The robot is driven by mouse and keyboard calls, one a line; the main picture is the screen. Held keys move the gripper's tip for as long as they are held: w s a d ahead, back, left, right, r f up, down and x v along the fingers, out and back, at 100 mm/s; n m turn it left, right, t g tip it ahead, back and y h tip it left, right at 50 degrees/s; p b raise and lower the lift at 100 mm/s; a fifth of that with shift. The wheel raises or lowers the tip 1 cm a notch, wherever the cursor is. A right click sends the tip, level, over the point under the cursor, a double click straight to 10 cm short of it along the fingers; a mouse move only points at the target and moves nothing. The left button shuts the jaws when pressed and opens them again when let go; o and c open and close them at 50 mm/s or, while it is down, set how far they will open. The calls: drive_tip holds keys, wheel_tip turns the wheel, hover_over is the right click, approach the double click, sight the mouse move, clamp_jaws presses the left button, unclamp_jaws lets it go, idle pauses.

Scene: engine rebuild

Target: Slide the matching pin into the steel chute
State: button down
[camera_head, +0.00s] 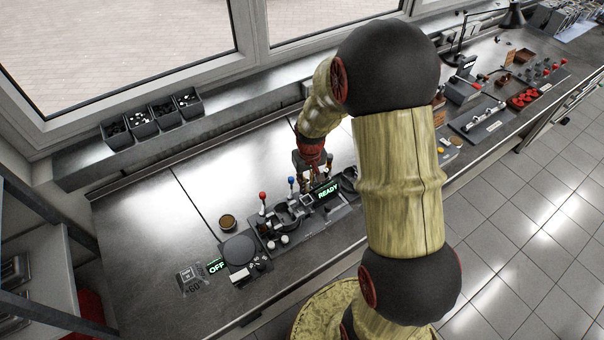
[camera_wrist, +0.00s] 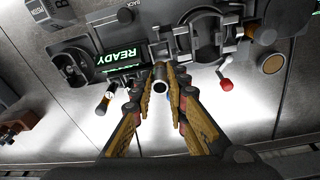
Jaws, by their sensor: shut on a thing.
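In the wrist view my gripper (camera_wrist: 162,84) is shut on a grey metal pin (camera_wrist: 161,73); its round, hollow-looking end faces the camera between the yellow fingers. The held pin is above the bench, close to the near edge of a dark fixture (camera_wrist: 152,30) with a green READY display (camera_wrist: 120,57). A curved metal piece (camera_wrist: 246,58) on the fixture may be the steel chute; I cannot tell for sure. In the head view my gripper (camera_head: 311,172) is over the bench behind the READY display (camera_head: 328,190), and the pin cannot be made out.
A red-knobbed lever (camera_head: 262,196) and a blue-knobbed lever (camera_head: 291,180) stand up beside my gripper. A round brown-topped cup (camera_head: 227,222) and a dark round plate (camera_head: 238,249) lie to the left. Small black bins (camera_head: 143,124) line the sill. The bench's back left is clear.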

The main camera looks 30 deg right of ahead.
drive_tip(key=shift+s+f+b, duration=0.15)
drive_tip(key=shift+f+b, duration=0.15)
drive_tip(key=shift+f, duration=0.1)
drive_tip(key=shift+f+b, duration=1.15)
drive_tip(key=shift+f, duration=0.75)
drive_tip(key=shift+f+b, duration=1)
drive_tip(key=shift+f, duration=0.25)
idle(1.0)
idle(0.4)
drive_tip(key=c, duration=1.7)
unclamp_jaws()
drive_tip(key=shift+o, duration=0.8)
drive_tip(key=shift+o, duration=1.4)
drive_tip(key=shift+r, duration=0.1)
